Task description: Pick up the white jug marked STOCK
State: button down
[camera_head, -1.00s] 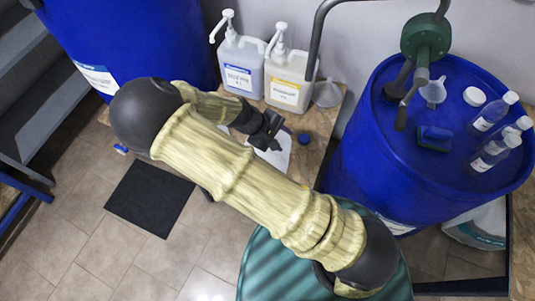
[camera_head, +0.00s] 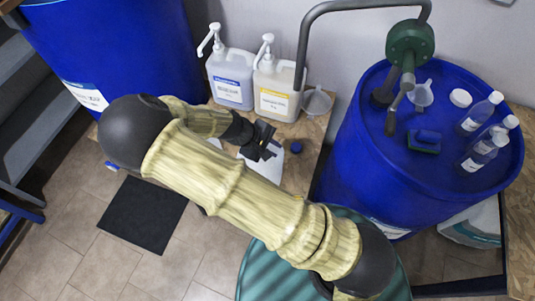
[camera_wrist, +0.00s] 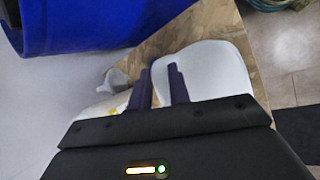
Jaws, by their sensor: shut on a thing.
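A white jug (camera_head: 266,167) stands on the wooden board, partly hidden under my arm and gripper in the head view. No STOCK mark can be read on it. In the wrist view the pale jug (camera_wrist: 215,75) fills the middle right. My gripper (camera_head: 271,152) is at its top, shut on a part of it, probably the handle. In the wrist view the two dark fingers of my gripper (camera_wrist: 163,85) stand close together at the jug's left side, with a narrow pale strip between them.
Two pump jugs, one blue-labelled (camera_head: 230,78) and one yellow-labelled (camera_head: 277,88), stand behind on the board (camera_head: 313,130). A blue drum (camera_head: 350,165) with a pump stands right, another (camera_head: 120,50) left.

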notch_tip(320, 180, up, 10)
dwell(0.5)
jog(key=shift+w+f, duration=0.1)
jog(key=shift+s, duration=0.2)
jog(key=shift+r, duration=0.2)
